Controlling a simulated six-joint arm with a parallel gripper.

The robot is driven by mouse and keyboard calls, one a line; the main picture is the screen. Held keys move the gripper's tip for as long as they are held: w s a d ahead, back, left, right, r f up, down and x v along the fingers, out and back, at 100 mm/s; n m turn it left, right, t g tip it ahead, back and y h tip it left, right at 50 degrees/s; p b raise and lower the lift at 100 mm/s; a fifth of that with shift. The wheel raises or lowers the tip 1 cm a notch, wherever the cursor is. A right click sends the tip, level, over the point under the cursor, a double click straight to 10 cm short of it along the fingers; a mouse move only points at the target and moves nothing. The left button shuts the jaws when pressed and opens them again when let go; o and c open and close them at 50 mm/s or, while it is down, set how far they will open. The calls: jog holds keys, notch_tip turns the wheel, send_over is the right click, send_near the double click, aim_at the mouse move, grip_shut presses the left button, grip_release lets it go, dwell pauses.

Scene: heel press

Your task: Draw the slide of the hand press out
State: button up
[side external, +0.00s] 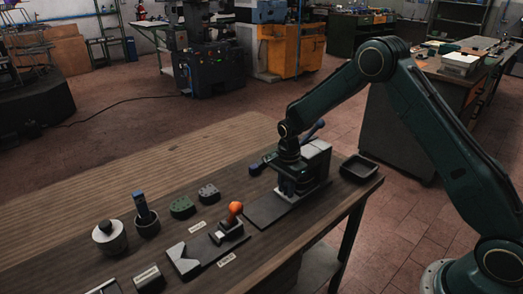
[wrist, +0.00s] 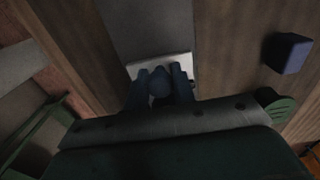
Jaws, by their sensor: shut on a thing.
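The hand press (side external: 317,160) stands near the right end of the bench, a light grey body with a dark blue lever on top. A flat dark track (side external: 268,209) runs out from its front and also shows in the wrist view (wrist: 145,25). My gripper (side external: 291,187) is low at the press's front. In the wrist view its fingers (wrist: 160,88) are shut around a rounded dark blue knob (wrist: 159,80), at a pale plate (wrist: 180,67) that looks like part of the slide. The side view hides the knob and most of the slide behind my gripper.
A dark blue block (wrist: 288,52) is beside the track. A black tray (side external: 359,168) is right of the press.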

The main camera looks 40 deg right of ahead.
jog(key=shift+a, duration=6.2)
jog(key=o, duration=1.6)
jog(key=shift+c, duration=0.2)
jog(key=shift+r, duration=0.1)
jog(key=shift+r, duration=1.65)
jog(key=shift+r, duration=0.2)
jog(key=shift+r, duration=0.8)
jog(key=shift+r, duration=0.15)
jog(key=shift+r, duration=1.35)
